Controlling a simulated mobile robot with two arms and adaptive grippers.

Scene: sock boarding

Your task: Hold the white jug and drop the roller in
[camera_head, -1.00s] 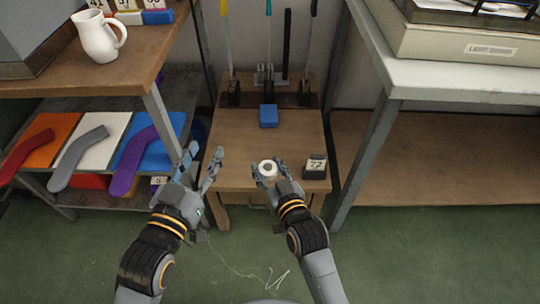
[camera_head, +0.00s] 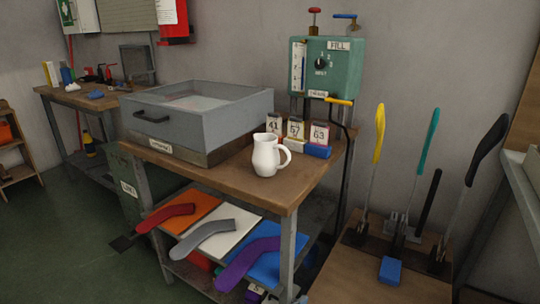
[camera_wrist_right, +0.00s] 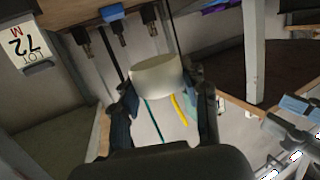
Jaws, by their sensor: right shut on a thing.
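The white jug (camera_head: 267,155) stands upright on the wooden table at its right front corner, handle to the right, in the head view. Its inside is not visible. In the right wrist view my right gripper (camera_wrist_right: 160,100) is shut on the white roller (camera_wrist_right: 157,76), which sits between its two fingers. The roller and both grippers are outside the head view. Grey and blue jointed parts at the right edge of the right wrist view look like my left gripper (camera_wrist_right: 295,120); its fingers are too unclear to read.
A grey box (camera_head: 200,115) stands left of the jug, and numbered cards (camera_head: 295,130) stand behind it. Socks on coloured boards (camera_head: 205,235) lie on the shelf below. Tall-handled tools and a blue block (camera_head: 390,270) occupy the low table at right.

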